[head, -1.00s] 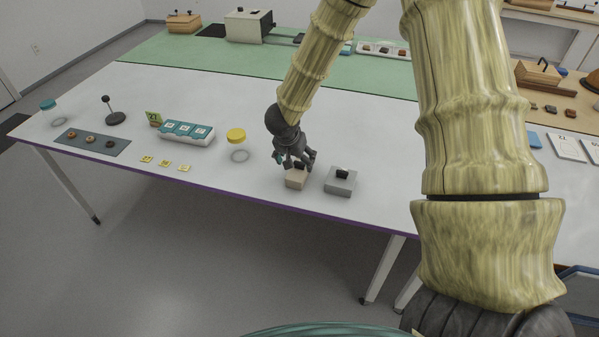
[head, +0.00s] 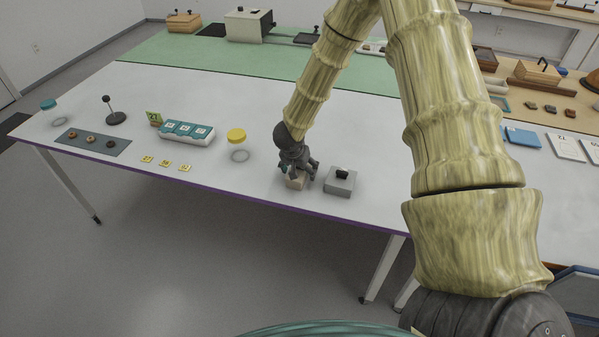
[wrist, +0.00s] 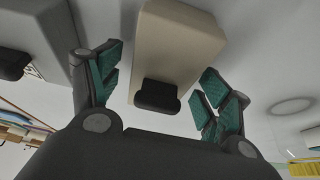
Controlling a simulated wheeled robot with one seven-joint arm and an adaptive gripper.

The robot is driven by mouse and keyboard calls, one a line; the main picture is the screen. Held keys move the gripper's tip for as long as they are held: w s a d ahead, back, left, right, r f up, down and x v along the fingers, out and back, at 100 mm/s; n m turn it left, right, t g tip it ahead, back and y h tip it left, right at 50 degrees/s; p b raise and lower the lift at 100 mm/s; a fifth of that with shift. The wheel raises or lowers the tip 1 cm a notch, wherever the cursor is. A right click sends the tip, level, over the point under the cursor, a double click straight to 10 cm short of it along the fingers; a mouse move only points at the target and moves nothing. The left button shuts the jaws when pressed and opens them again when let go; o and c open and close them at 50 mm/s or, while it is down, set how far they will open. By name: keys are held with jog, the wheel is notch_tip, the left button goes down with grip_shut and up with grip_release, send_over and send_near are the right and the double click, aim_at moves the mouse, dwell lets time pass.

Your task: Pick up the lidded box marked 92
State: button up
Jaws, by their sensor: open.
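A beige lidded box (head: 295,184) with a dark knob stands near the table's front edge. A grey lidded box (head: 340,184) with a dark knob stands to its right. I cannot read the number 92 on either one. My gripper (head: 301,174) is over the beige box and partly hides it in the head view. In the wrist view my gripper (wrist: 162,84) is open, with one teal-padded finger on each side of the beige box (wrist: 176,45) and gaps still showing. The grey box (wrist: 35,40) is at the left there, with a partly visible label.
A yellow-lidded jar (head: 237,137) and a white and teal case (head: 185,132) stand to the left. Small yellow cards (head: 165,163) lie near the front edge. Bare table lies between the boxes and the cards.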

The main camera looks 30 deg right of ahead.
jog(key=shift+c, duration=0.2)
jog(key=c, duration=1.1)
jog(key=shift+c, duration=0.2)
